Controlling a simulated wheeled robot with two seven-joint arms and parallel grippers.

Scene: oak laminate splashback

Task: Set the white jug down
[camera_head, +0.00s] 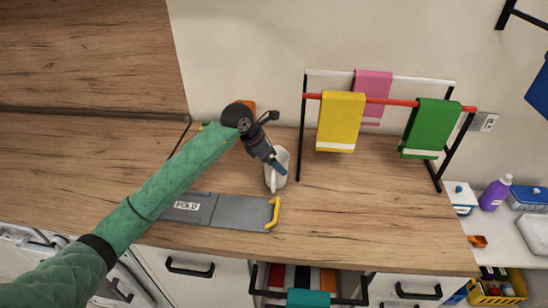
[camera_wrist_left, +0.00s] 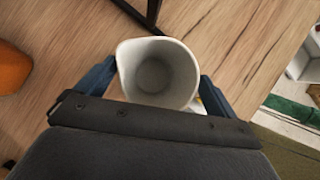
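The white jug (camera_head: 279,183) is upright at the middle of the wooden counter, behind the grey folding board. In the left wrist view the jug (camera_wrist_left: 158,76) shows from above, empty, with its spout to the upper left. My left gripper (camera_head: 277,167) reaches down over it. Its blue fingers (camera_wrist_left: 156,85) flank the jug and appear pressed against its sides. The jug's base looks at or very near the counter top; I cannot tell whether it touches. My right gripper is in neither view.
A towel rack (camera_head: 400,103) with yellow, pink and green towels stands right of the jug. The grey folding board (camera_head: 240,212) with a yellow handle lies in front. An orange object (camera_head: 247,105) is behind my gripper. An open drawer (camera_head: 345,301) is below. Counter right of the jug is clear.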

